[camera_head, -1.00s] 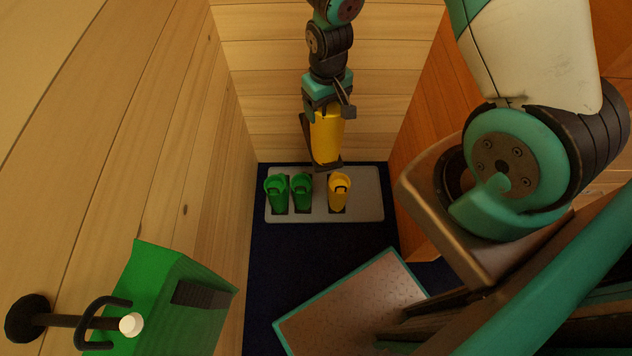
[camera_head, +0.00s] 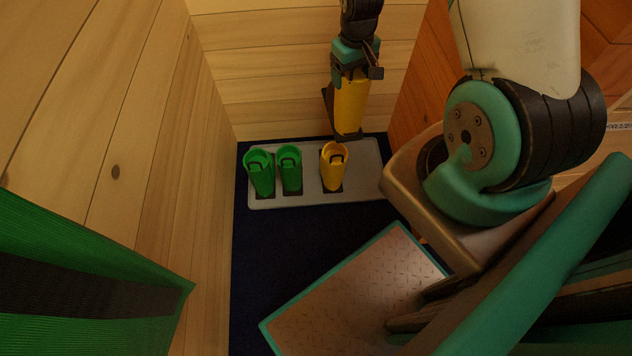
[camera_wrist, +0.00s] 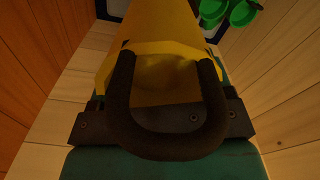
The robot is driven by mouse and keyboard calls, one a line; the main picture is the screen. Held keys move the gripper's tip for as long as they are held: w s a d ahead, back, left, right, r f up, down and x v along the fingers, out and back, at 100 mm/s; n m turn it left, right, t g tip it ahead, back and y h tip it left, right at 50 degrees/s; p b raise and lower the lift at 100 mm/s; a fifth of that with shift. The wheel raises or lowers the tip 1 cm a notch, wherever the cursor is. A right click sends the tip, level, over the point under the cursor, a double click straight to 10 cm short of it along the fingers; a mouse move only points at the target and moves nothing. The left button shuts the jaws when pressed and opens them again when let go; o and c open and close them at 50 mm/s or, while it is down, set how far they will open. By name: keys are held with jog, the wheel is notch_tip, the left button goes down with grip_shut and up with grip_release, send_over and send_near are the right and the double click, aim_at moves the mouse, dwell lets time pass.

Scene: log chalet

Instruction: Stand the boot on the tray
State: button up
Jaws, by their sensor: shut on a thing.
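My gripper (camera_head: 352,68) is shut on a yellow boot (camera_head: 350,104) and holds it upright with its dark sole down. The boot is over the back right part of the grey tray (camera_head: 372,173), near the back wall; I cannot tell its exact height above the tray. In the wrist view the boot (camera_wrist: 165,30) fills the middle, its dark pull loop toward the camera. A second yellow boot (camera_head: 333,168) stands on the tray. Two green boots (camera_head: 262,172) (camera_head: 290,170) stand to its left.
The tray lies on a dark blue floor or mat (camera_head: 285,240). Wooden walls close in left, behind and right. A large green object (camera_head: 80,280) fills the lower left. My own base plate and arm take up the lower right.

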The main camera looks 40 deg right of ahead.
jog(key=s+d+f+m+b, duration=0.1)
jog(key=s+d+f+b, duration=0.1)
jog(key=d+f+b, duration=0.5)
jog(key=s+d+f+b, duration=0.1)
jog(key=d+f+b, duration=0.3)
jog(key=f+b, duration=0.7)
notch_tip(320, 180, down, 20)
jog(key=b, duration=1)
jog(key=shift+s, duration=0.15)
jog(key=shift+f+b, duration=0.1)
jog(key=shift+b, duration=0.2)
jog(key=o, duration=1.6)
